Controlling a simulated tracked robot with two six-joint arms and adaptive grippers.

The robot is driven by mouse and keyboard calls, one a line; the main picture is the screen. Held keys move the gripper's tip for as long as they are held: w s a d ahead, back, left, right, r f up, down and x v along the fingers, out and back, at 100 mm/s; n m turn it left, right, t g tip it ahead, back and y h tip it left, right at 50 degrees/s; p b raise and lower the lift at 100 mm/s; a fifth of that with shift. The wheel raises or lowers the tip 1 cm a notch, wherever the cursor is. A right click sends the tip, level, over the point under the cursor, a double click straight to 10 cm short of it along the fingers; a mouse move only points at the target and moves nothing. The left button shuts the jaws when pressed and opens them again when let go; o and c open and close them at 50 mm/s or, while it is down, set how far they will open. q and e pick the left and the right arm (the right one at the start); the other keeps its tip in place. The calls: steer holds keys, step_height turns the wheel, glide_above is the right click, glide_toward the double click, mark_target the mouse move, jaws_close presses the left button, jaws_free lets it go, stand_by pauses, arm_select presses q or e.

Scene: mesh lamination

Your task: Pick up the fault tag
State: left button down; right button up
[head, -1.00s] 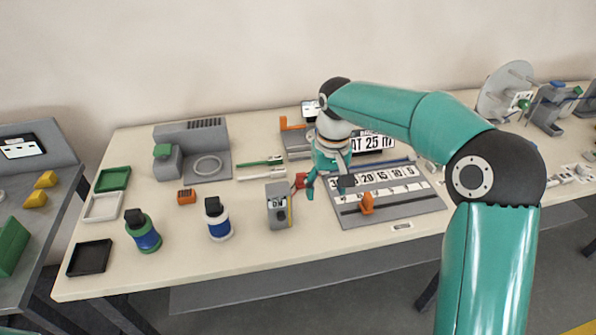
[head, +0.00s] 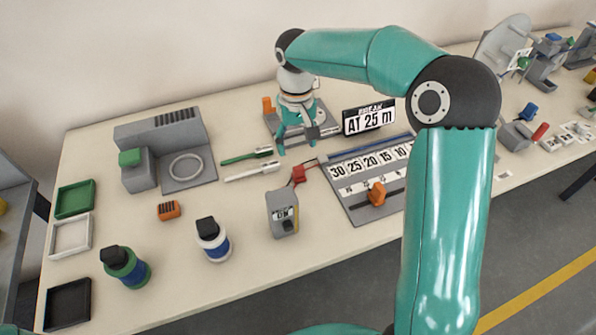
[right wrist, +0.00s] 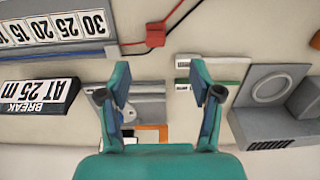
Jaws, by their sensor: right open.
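No label in view reads as a fault tag. The likeliest thing is a white card with an orange edge (right wrist: 148,135) in the right wrist view, at the grey fixture (right wrist: 140,105); the gripper partly covers it. In the head view, the right gripper (head: 296,140) hides that spot. The right gripper is open and empty, pointing down over the table at the fixture's front edge. Its two fingers (right wrist: 163,93) stand wide apart in the right wrist view. A red block on a thin cord (head: 299,174) lies just in front of the gripper. The left gripper is not in view.
A "BREAK AT 25 m" sign (head: 368,118) stands to the right of the gripper. A numbered board (head: 362,190) lies in front of it. Green (head: 246,156) and white (head: 252,172) tools lie to the left. A grey box (head: 283,213) and a bottle (head: 213,240) stand nearer.

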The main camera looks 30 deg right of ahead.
mark_target(299, 167)
step_height(299, 167, down, 5)
steer(key=shift+w+f, duration=0.1)
steer(key=shift+f, duration=0.05)
steer(key=shift+d+f, duration=0.1)
steer(key=shift+f, duration=0.4)
steer(key=shift+d+f+p, duration=0.1)
steer(key=shift+f+p, duration=0.35)
steer(key=shift+f, duration=0.15)
steer(key=f+p, duration=0.1)
steer(key=f, duration=0.3)
steer(key=shift+d, duration=0.2)
steer(key=shift+c, duration=0.2)
steer(key=c, duration=1.1)
